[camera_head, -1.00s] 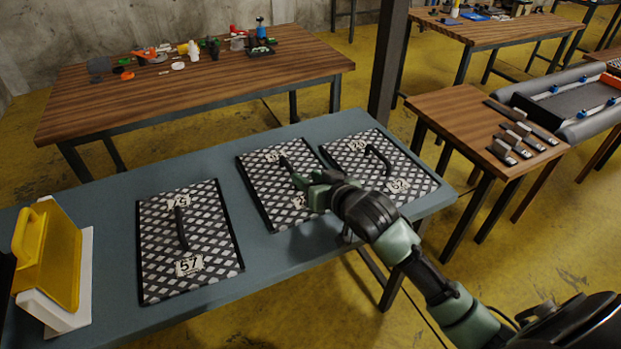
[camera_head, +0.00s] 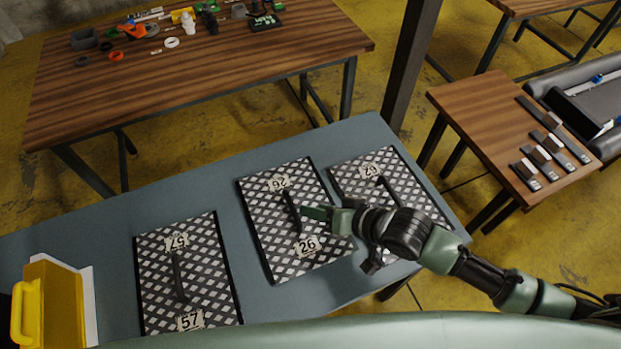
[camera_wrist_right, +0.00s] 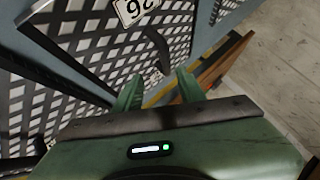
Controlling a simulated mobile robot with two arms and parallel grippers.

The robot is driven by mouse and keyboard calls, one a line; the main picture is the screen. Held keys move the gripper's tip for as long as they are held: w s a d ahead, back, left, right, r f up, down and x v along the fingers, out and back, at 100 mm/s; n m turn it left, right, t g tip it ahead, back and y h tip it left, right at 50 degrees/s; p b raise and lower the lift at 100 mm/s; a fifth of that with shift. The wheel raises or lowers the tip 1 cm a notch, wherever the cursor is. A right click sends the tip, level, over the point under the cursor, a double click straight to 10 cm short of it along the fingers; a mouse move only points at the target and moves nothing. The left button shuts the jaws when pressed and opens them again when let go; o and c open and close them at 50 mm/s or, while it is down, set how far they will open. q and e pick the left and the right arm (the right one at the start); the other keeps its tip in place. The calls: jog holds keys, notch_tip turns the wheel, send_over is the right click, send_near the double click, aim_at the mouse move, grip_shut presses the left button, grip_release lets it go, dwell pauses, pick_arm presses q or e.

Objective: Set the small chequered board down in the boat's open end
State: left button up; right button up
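Three black-and-white chequered boards with dark handles lie on the blue-grey table: board 57 (camera_head: 205,270) at left, board 26 (camera_head: 268,235) in the middle, and a third (camera_head: 348,178) at right, partly hidden by my right arm. I cannot tell which is the small one. My right gripper (camera_head: 318,213) is over the right side of board 26, close to its handle (camera_head: 291,212). In the right wrist view its green fingers (camera_wrist_right: 160,92) are apart, with a dark handle (camera_wrist_right: 158,48) ahead between them. A grey inflatable boat (camera_head: 551,92) shows partly at the right edge. My left gripper is out of view.
A yellow case (camera_head: 55,300) stands on a white piece at the table's left end. A wooden table (camera_head: 200,85) behind carries small parts. A smaller wooden table (camera_head: 475,110) with several metal-and-dark bars stands before the boat. A dark post (camera_head: 410,65) rises behind the boards.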

aim_at(294, 206)
jog(key=shift+a+f, duration=0.1)
jog(key=shift+a, duration=0.1)
jog(key=a, duration=0.1)
jog(key=w+a+f, duration=0.1)
jog(key=a+p, duration=0.1)
jog(key=shift+w+f, duration=0.2)
jog(key=shift+w, duration=0.05)
jog(key=x, duration=0.2)
jog(key=shift+w+f, duration=0.25)
jog(key=shift+w+a+f, duration=0.15)
jog(key=shift+a+f, duration=0.1)
grip_shut()
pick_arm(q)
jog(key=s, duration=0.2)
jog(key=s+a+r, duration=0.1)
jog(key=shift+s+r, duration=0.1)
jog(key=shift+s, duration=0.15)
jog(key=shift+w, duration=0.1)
pick_arm(e)
jog(key=shift+r, duration=0.15)
